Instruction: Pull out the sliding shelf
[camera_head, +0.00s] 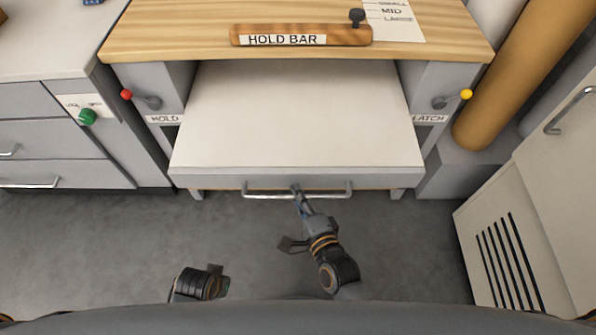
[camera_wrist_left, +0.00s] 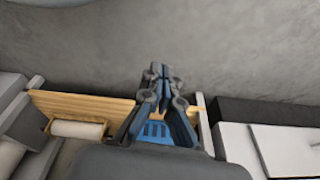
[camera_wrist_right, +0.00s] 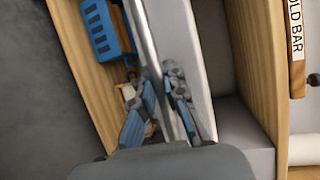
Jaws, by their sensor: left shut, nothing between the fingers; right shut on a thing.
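The sliding shelf (camera_head: 300,120) is a wide white panel standing out from under the wooden worktop, with a grey front edge. A silver bar handle (camera_head: 265,195) runs along its front. My right gripper (camera_head: 297,190) is shut on the handle near its middle. In the right wrist view its fingers (camera_wrist_right: 173,72) close around a pale bar, and the exact contact is partly hidden. My left gripper is low at the left in the head view, apart from the shelf, mostly showing its wrist. In the left wrist view its fingertips (camera_wrist_left: 157,72) are together and empty, above the floor.
A wooden bar labelled HOLD BAR (camera_head: 300,35) is on the worktop. A red-knobbed lever (camera_head: 127,94) marked HOLD and a yellow-knobbed lever (camera_head: 466,94) marked LATCH flank the shelf. Drawers (camera_head: 50,140) stand left, a vented cabinet (camera_head: 510,240) right. Grey floor in front is clear.

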